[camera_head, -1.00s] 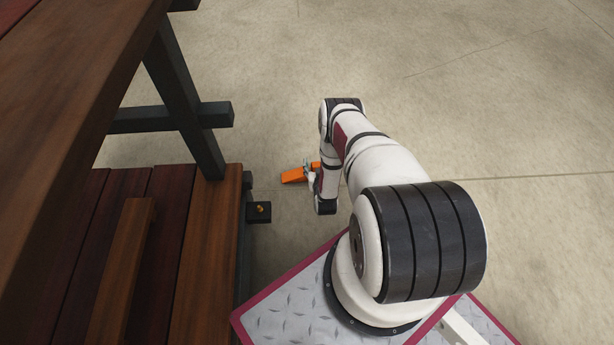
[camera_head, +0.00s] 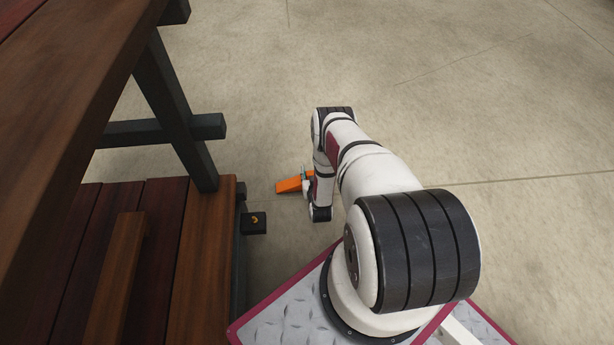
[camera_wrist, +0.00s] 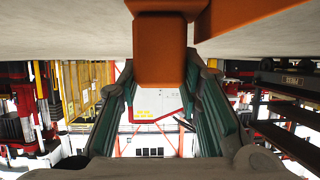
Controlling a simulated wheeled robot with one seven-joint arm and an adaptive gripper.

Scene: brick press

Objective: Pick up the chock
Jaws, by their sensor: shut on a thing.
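The orange chock (camera_head: 290,185) is low by the concrete floor, right of the wooden bench, in the head view. My gripper (camera_head: 305,179) is at its right end, partly hidden by my arm. In the wrist view the chock (camera_wrist: 160,52) reaches down between the two green-padded fingers of my gripper (camera_wrist: 160,85), which is shut on it. A wider orange part of the chock extends to the upper right there. I cannot tell whether the chock touches the floor.
A wooden bench (camera_head: 205,260) with dark metal legs (camera_head: 185,110) stands on the left. A small black block (camera_head: 254,222) with a yellow-orange spot juts from its side near my gripper. The concrete floor (camera_head: 450,110) beyond and to the right is clear.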

